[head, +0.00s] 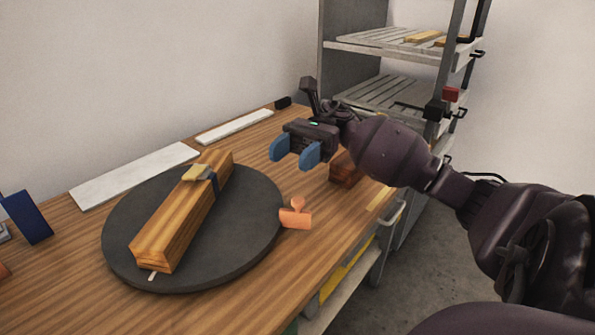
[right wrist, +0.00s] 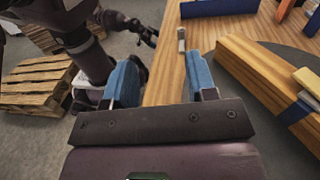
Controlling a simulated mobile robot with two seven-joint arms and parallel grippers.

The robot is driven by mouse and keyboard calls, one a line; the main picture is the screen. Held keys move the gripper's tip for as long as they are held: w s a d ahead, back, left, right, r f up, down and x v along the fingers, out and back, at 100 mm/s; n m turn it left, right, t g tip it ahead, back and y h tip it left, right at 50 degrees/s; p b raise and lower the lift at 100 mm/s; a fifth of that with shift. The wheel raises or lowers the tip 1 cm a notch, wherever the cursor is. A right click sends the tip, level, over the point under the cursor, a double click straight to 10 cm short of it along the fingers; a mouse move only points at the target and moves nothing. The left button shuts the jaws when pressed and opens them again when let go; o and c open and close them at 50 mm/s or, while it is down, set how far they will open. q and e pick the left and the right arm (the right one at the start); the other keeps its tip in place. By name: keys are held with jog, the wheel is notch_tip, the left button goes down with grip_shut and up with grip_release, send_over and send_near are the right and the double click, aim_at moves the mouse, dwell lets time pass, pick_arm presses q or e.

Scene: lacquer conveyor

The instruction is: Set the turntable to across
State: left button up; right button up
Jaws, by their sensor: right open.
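The turntable (head: 245,235) is a dark round disc on the wooden bench. A long wooden block (head: 180,220) lies on it, running from near left to far right, with a blue band around it and a small pale piece on top. An orange handle (head: 295,217) sits at the disc's right rim. My right gripper (head: 295,151) is open and empty, with blue fingers, above the bench beyond the handle and apart from it. In the right wrist view my open gripper (right wrist: 162,78) has nothing between its fingers. The block (right wrist: 265,85) and turntable (right wrist: 300,65) show at right there.
White strips (head: 135,175) lie along the wall, and a blue item (head: 27,217) stands at left. A shelf rack (head: 375,95) rises beyond the bench. Wooden pallets (right wrist: 35,90) lie on the floor.

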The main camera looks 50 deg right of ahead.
notch_tip(320, 180, up, 8)
jog(key=p, duration=0.1)
jog(key=shift+r, duration=0.2)
